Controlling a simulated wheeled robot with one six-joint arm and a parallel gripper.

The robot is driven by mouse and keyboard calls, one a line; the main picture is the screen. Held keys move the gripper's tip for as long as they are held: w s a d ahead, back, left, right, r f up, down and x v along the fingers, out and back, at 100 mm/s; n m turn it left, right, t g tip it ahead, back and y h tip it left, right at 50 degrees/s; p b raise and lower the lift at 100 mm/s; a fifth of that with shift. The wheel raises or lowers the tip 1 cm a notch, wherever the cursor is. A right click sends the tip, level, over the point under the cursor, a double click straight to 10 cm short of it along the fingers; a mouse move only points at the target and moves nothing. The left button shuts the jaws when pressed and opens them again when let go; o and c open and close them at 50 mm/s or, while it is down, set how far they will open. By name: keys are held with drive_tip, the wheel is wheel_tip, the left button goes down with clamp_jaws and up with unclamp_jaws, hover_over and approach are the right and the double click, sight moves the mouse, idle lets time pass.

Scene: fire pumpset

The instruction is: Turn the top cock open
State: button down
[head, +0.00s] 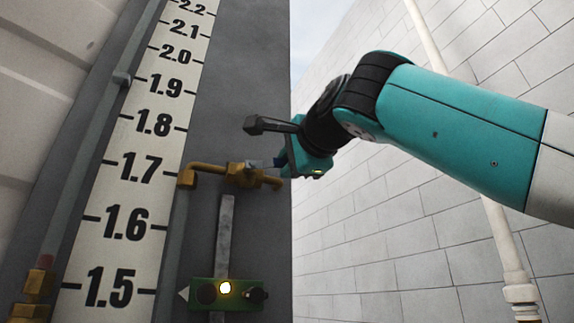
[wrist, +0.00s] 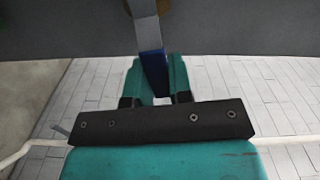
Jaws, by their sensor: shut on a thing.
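The top cock (head: 240,174) is a brass valve body on a bent brass pipe against the dark grey panel, beside the 1.7 mark. Its lever, grey metal with a blue sleeve (wrist: 153,66), reaches toward my gripper. My gripper (head: 281,163) is at the right side of the cock, shut on the lever. In the wrist view the teal fingers (wrist: 158,72) stand on either side of the blue sleeve. In the head view the lever is small and partly hidden by the gripper, so its exact angle is hard to tell.
A white level scale (head: 125,190) with black numbers runs up the left, next to a grey tube. A pale pipe (head: 497,235) runs along the white block wall at right.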

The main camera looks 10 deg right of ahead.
drive_tip(key=shift+f+m+b, duration=0.55)
drive_tip(key=shift+f+m, duration=0.15)
drive_tip(key=shift+m, duration=0.3)
drive_tip(key=c, duration=1)
unclamp_jaws()
drive_tip(key=shift+v, duration=8.7)
drive_tip(key=shift+d+r, duration=0.1)
